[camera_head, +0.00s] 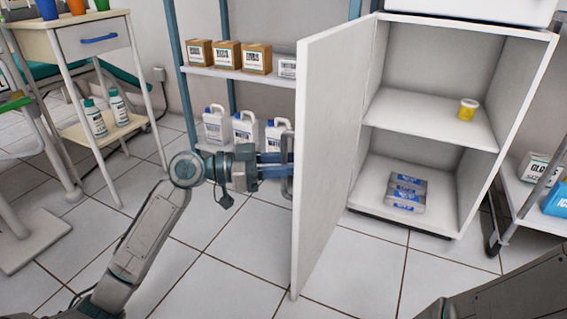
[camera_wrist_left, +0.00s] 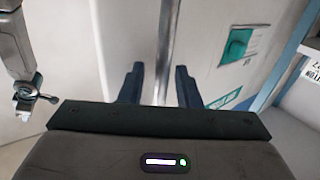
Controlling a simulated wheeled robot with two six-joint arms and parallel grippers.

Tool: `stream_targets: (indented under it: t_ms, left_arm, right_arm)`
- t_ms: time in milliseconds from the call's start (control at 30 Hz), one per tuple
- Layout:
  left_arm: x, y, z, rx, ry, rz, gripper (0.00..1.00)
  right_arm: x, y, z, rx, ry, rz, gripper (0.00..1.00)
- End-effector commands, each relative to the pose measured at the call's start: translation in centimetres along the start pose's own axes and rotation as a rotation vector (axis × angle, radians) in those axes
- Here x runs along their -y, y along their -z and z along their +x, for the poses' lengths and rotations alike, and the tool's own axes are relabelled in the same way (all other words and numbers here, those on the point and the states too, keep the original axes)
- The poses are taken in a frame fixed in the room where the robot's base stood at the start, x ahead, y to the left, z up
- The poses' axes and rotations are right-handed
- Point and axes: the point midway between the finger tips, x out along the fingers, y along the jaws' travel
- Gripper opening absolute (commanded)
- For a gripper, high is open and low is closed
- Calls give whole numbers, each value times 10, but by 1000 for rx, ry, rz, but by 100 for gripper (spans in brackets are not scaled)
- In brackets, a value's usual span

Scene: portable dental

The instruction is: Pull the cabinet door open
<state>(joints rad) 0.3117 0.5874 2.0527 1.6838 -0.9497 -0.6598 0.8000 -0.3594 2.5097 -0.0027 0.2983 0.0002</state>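The white cabinet door (camera_head: 335,130) stands swung wide open on the left side of the white cabinet (camera_head: 520,95). Its grey vertical handle (camera_head: 287,165) is on the door's outer face, near the free edge. My left gripper (camera_head: 276,166) is at the handle. In the left wrist view, the handle bar (camera_wrist_left: 164,45) runs between the two dark fingers of the left gripper (camera_wrist_left: 160,88), with gaps showing on both sides, so the fingers look open around it. My right arm shows only at the bottom right of the head view; its gripper is out of frame.
Inside the cabinet are a yellow cup (camera_head: 467,110) on the shelf and blue-grey packs (camera_head: 406,192) at the bottom. Behind the door stands a rack with boxes (camera_head: 257,58) and white jugs (camera_head: 245,128). A drawer cart (camera_head: 95,40) is at left. Tiled floor before the door is clear.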

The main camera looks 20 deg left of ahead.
Motion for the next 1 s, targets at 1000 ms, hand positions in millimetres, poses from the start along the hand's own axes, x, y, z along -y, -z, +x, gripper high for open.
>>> stream_targets:
  t_ms: [1000]
  left_arm:
    - [0,0,-79,5,2,-1,30]
  right_arm:
    - [5,-8,16,-1,-3,-1,36]
